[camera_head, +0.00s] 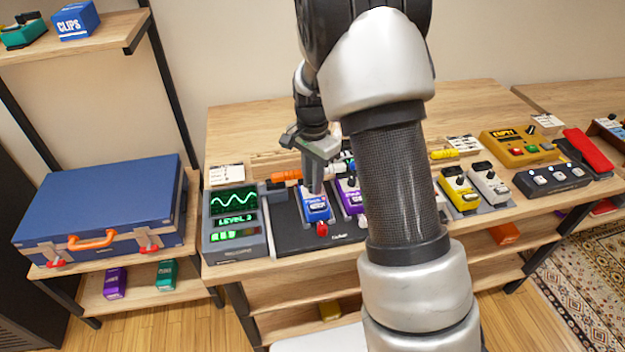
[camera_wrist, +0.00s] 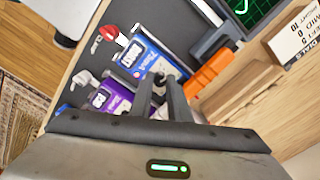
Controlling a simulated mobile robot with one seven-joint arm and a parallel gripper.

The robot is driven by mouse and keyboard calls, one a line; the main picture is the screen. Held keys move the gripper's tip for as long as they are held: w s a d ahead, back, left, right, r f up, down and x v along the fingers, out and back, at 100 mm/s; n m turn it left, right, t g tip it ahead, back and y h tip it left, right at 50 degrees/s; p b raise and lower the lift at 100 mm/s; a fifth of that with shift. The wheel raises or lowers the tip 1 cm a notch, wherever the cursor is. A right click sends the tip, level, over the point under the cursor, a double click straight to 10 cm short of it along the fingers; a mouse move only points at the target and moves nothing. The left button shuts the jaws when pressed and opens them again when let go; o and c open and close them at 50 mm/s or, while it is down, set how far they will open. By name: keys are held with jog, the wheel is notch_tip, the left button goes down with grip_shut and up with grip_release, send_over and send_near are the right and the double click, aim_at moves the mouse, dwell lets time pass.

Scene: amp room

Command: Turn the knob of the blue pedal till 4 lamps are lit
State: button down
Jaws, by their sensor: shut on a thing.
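The blue pedal (camera_head: 316,208) sits on a dark board on the bench, with a red part at its front. It also shows in the wrist view (camera_wrist: 143,58). My gripper (camera_head: 314,188) points down over the rear of the blue pedal. In the wrist view its fingers (camera_wrist: 160,88) are close together at the pedal's knob, shut on it; the fingers hide most of the knob. A grey meter box (camera_head: 264,240) stands left of the board. Its screen (camera_head: 234,202) shows a green wave and "LEVEL 3", with a row of lit green lamps (camera_head: 236,235) below.
A purple pedal (camera_head: 349,197) stands close to the right of the blue one. An orange cylinder-like thing (camera_head: 286,176) lies just behind. Yellow (camera_head: 458,190) and white (camera_head: 488,184) pedals stand further right. A blue case (camera_head: 100,205) rests on the left shelf.

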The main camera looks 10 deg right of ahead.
jog(key=c, duration=1.7)
grip_release()
jog(key=shift+r, duration=0.1)
jog(key=shift+o, duration=0.2)
jog(key=shift+w, duration=0.1)
